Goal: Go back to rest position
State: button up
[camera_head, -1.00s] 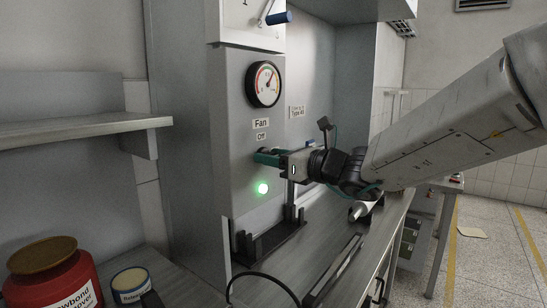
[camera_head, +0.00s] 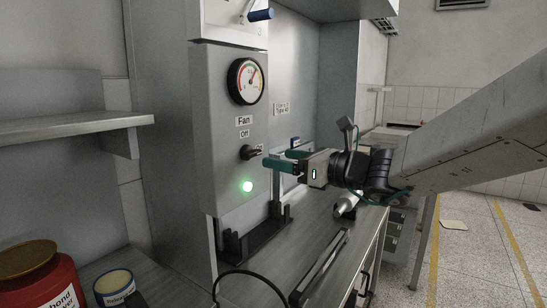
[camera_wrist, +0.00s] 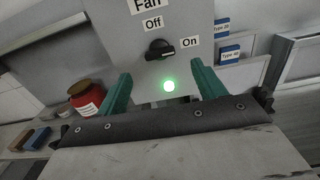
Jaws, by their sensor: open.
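My gripper (camera_head: 283,161) is open and empty, with its green fingers just right of the fan panel (camera_head: 226,120). The black fan knob (camera_head: 250,153) sits below the "Fan" and "Off" labels, apart from the fingers. In the wrist view the knob (camera_wrist: 159,48) shows between and beyond the two spread fingertips (camera_wrist: 160,80), its handle lying sideways toward the "On" label. A green light (camera_head: 247,186) glows below the knob; it also shows in the wrist view (camera_wrist: 169,86).
A round gauge (camera_head: 246,81) is above the knob. A black stand (camera_head: 256,235) is on the bench below. A red jar (camera_head: 40,280) and a small tin (camera_head: 114,286) stand at lower left. A shelf (camera_head: 80,128) juts out at left. Open floor (camera_head: 470,240) lies at right.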

jog(key=shift+d, duration=0.1)
jog(key=s+d+f+n+g+h, duration=0.1)
jog(key=s+f+n+g+h, duration=0.1)
jog(key=s+f+n+g, duration=0.55)
jog(key=s+d+f+n+g+h, duration=0.15)
jog(key=s+f+n, duration=0.25)
jog(key=s+n, duration=0.6)
jog(key=s+d+f+n+h, duration=0.2)
jog(key=s+d+n+h, duration=0.2)
jog(key=d, duration=0.4)
jog(key=s+d+f+n+h, duration=0.1)
jog(key=s+d+n+h, duration=0.3)
jog(key=s+d+h, duration=0.2)
jog(key=s+d, duration=0.2)
jog(key=s, duration=0.1)
jog(key=shift+d+f+g+h, duration=0.3)
jog(key=shift+d+f+h, duration=0.05)
jog(key=shift+f, duration=0.05)
